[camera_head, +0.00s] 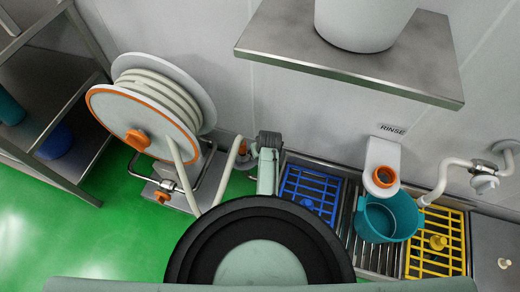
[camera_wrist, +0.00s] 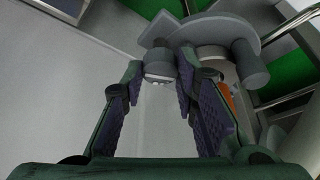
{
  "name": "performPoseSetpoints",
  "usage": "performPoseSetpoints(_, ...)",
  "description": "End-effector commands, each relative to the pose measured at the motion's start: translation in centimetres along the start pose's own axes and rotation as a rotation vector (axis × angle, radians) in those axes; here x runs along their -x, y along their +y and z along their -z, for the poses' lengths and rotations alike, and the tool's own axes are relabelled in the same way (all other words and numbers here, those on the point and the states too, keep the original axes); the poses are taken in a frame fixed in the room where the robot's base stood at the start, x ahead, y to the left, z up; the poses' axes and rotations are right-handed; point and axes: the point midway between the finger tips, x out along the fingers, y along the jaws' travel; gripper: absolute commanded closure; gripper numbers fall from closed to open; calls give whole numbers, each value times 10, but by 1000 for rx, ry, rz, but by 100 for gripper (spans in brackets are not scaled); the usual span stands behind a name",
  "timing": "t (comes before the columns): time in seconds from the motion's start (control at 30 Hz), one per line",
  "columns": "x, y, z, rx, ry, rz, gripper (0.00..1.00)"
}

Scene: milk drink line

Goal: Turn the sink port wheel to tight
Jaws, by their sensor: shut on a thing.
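The sink port wheel (camera_wrist: 212,30) is a dark grey, lobed wheel with rounded knobs, at the top of the wrist view. My gripper (camera_wrist: 160,70) reaches up to it. Its two dark green fingers with purple ribbed pads stand on either side of one grey knob (camera_wrist: 158,62) and are shut on it, with a clear gap between the pads below. The right finger covers part of the wheel. In the head view my arm's end reaches a small dark grey shape (camera_head: 269,139) by the wall; wheel and fingers cannot be told apart there. No tightness mark is readable.
A hose reel (camera_head: 105,105) with an orange rim stands left, its hose hanging close to my arm. A blue grate (camera_head: 309,196), a teal cup (camera_head: 388,219) and a yellow grate (camera_head: 450,250) lie right. A metal shelf (camera_head: 290,45) juts out above. Green floor is clear at left.

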Motion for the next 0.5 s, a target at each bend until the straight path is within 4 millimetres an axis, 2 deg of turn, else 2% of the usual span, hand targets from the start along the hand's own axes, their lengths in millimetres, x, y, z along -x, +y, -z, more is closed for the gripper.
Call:
performPoseSetpoints(0.23, 1, -2, -1, -182, -4, -75, 100)
performPoseSetpoints(0.5, 0, -2, 0, -314, -3, -131, 100)
